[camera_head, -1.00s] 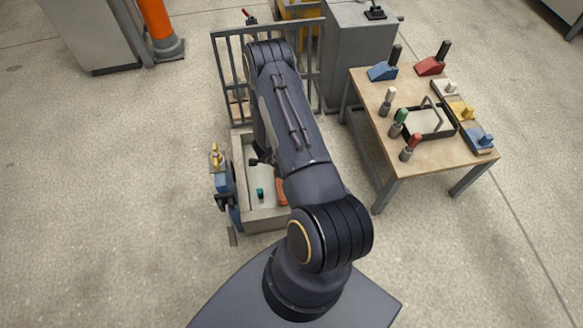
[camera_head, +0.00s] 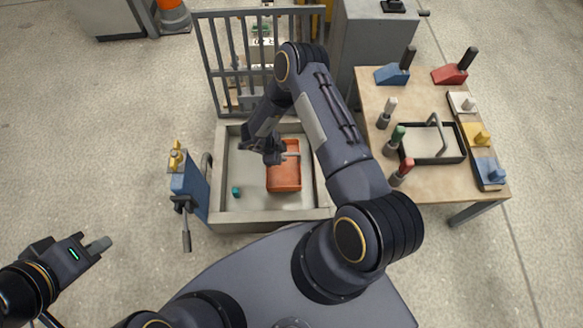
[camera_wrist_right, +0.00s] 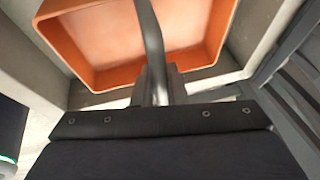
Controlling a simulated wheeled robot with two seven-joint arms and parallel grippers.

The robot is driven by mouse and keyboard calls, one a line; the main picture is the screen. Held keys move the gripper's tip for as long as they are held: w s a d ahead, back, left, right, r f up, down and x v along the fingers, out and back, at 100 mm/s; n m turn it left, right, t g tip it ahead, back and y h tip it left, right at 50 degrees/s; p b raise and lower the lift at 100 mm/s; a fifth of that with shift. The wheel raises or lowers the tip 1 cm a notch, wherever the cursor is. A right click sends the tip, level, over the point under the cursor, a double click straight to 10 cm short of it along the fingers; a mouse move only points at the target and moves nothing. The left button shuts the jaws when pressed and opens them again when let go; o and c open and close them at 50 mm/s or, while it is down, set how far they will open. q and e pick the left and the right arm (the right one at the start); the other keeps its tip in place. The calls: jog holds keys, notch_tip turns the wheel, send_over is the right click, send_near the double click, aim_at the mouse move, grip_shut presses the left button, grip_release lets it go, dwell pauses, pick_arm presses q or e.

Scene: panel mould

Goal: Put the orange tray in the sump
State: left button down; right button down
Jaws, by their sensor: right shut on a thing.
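The orange tray (camera_head: 284,179) is inside the walls of the grey sump (camera_head: 270,224), right of its middle. My right gripper (camera_head: 280,156) is shut on the tray's grey handle. The right wrist view shows the tray (camera_wrist_right: 95,45) close up, with the handle (camera_wrist_right: 150,35) running down between the fingers (camera_wrist_right: 158,88). I cannot tell whether the tray rests on the sump floor or hangs just above it. My left gripper (camera_head: 96,246) is at the lower left, away from the sump; its fingers are too unclear to read.
A small teal object (camera_head: 235,191) lies in the sump, left of the tray. A blue clamp-like device (camera_head: 188,182) stands at the sump's left wall. A barred gate (camera_head: 211,70) rises behind. A wooden table (camera_head: 425,182) with tools and a black tray (camera_head: 462,154) is at right.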

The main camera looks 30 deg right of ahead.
aim_at(284, 167)
notch_tip(284, 167, down, 8)
jog(key=b, duration=0.3)
jog(key=shift+f, duration=0.2)
jog(key=shift+r, duration=0.15)
jog(key=shift+f, duration=0.25)
jog(key=c, duration=1.5)
grip_release()
jog(key=shift+r, duration=0.1)
jog(key=shift+o, duration=0.2)
